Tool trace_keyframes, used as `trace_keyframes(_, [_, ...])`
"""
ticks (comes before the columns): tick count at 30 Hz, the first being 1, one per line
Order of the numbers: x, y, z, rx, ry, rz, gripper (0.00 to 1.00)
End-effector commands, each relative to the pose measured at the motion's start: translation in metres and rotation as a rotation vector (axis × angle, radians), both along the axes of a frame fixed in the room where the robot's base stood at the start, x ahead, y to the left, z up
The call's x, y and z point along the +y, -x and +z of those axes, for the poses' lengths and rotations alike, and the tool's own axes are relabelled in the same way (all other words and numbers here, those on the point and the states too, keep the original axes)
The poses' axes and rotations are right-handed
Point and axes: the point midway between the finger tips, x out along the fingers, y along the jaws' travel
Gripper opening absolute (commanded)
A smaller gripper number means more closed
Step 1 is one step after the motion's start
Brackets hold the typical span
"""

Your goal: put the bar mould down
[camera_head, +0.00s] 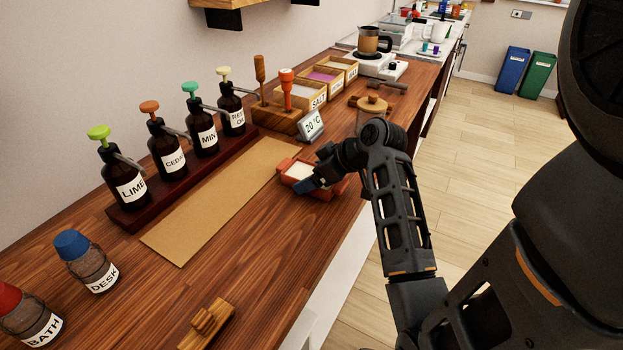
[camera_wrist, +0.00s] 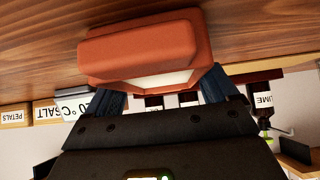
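The bar mould (camera_head: 285,165) is an orange-red block-like tray with a pale, cream filling. In the head view it is at the front edge of the wooden counter, at or just above the surface; I cannot tell if it touches. My gripper (camera_head: 308,186) reaches over it from the right, with a blue finger across its near side. In the wrist view the mould (camera_wrist: 150,45) fills the upper middle, with the two blue fingers of my gripper (camera_wrist: 162,88) at its left and right sides, closed against it. The fingertips are partly hidden by the mould.
A tan mat (camera_head: 220,200) lies left of the mould, before a dark rack of pump bottles (camera_head: 128,185). A temperature display (camera_head: 311,126) and a wooden tool block (camera_head: 276,118) stand behind. The counter in front is mostly clear.

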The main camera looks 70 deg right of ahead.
Motion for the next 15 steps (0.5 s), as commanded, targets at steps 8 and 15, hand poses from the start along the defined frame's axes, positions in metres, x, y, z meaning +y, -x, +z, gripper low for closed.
trace_keyframes(8, [0.0001,0.0000,0.0002,0.000,0.000,0.000,0.60])
trace_keyframes(15, [-0.0001,0.0000,0.0008,-0.001,0.001,0.001,0.37])
